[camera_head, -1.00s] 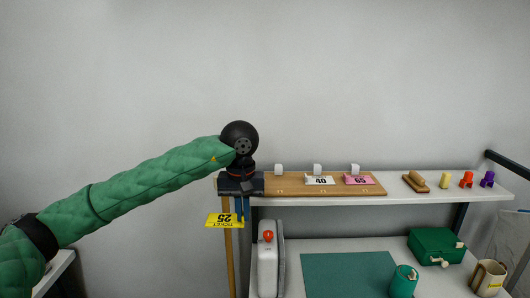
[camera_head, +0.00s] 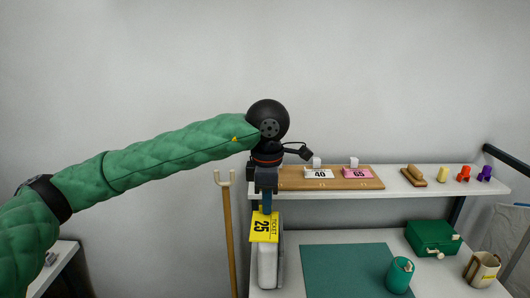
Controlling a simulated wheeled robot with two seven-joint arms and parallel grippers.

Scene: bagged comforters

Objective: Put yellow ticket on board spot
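The yellow ticket (camera_head: 264,228), printed with 25, hangs from my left gripper (camera_head: 266,205). The gripper points down with its blue fingers shut on the ticket's upper edge, in front of the shelf's left end. The wooden board (camera_head: 300,181) lies on the upper shelf, right of and behind the gripper. It bears a white ticket (camera_head: 319,174) marked 40 and a pink ticket (camera_head: 357,174) marked 65, each with a white block behind it. My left wrist hides the board's left end. My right gripper is not in view.
The shelf (camera_head: 395,189) also holds a wooden brush (camera_head: 413,176) and yellow, red and purple items to the right. Below stand a white container (camera_head: 267,268), a green mat (camera_head: 345,270), a green cup (camera_head: 400,275), a green box (camera_head: 433,238) and a mug (camera_head: 482,270). A wooden pole (camera_head: 227,235) stands left.

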